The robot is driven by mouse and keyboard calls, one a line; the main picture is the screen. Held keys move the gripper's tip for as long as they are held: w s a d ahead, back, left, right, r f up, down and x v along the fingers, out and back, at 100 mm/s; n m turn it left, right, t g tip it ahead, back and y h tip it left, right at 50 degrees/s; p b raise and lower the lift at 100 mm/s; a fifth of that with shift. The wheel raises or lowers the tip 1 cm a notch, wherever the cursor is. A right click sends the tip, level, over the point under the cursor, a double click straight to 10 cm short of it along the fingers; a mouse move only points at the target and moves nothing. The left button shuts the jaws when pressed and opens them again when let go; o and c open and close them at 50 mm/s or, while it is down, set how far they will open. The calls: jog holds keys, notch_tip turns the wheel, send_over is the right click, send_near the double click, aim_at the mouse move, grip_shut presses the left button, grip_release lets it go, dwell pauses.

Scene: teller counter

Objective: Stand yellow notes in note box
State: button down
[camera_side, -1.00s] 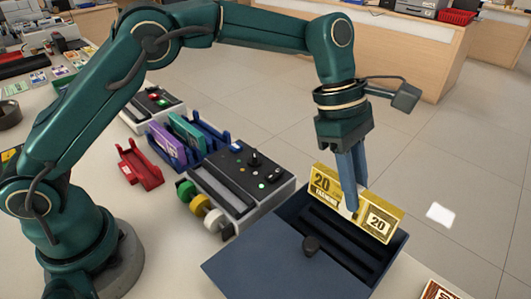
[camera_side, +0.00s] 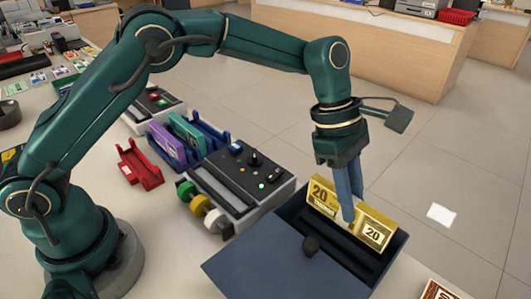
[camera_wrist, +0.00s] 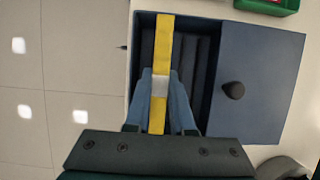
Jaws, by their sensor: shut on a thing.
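The yellow notes (camera_side: 373,232) are a flat bundle marked 20, standing on edge with a pale band around the middle. My gripper (camera_side: 349,218) is shut on the bundle at its middle. The wrist view shows the yellow notes (camera_wrist: 163,50) edge-on between the two fingers of my gripper (camera_wrist: 160,88). The note box (camera_side: 290,226) is dark blue, open, with slots inside. The bundle's lower part is inside the box, along its far side; its bottom edge is hidden, so I cannot tell whether it touches the floor. The box (camera_wrist: 208,70) also shows in the wrist view.
A dark blue lid (camera_side: 262,262) with a round knob (camera_side: 311,245) lies beside the opening. A grey machine with buttons (camera_side: 240,185), a red holder (camera_side: 138,165) and a blue rack with note bundles stand left of the box.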

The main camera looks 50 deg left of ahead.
jog(key=shift+f, duration=2.3)
jog(key=c, duration=0.7)
grip_release()
jog(key=shift+r, duration=0.1)
jog(key=shift+r, duration=3.45)
